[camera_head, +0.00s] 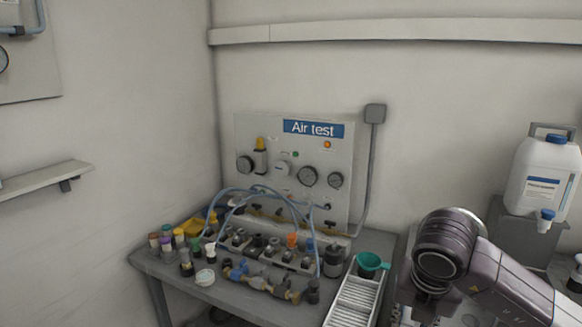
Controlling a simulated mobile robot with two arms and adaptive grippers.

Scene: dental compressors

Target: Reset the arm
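One of my arms (500,275) comes in from the lower right. Its dark rounded joint shows beside the right end of the grey workbench (215,298). No gripper fingers show in the head view, so neither my left nor my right gripper can be seen. My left arm is not in view.
The workbench holds fittings, small bottles, blue hoses, a white slotted tray (352,302) and a green funnel (369,262). An Air test panel (295,165) stands behind. A white jug (543,180) stands at right on a grey stand (520,230). A shelf (45,180) juts from the left wall.

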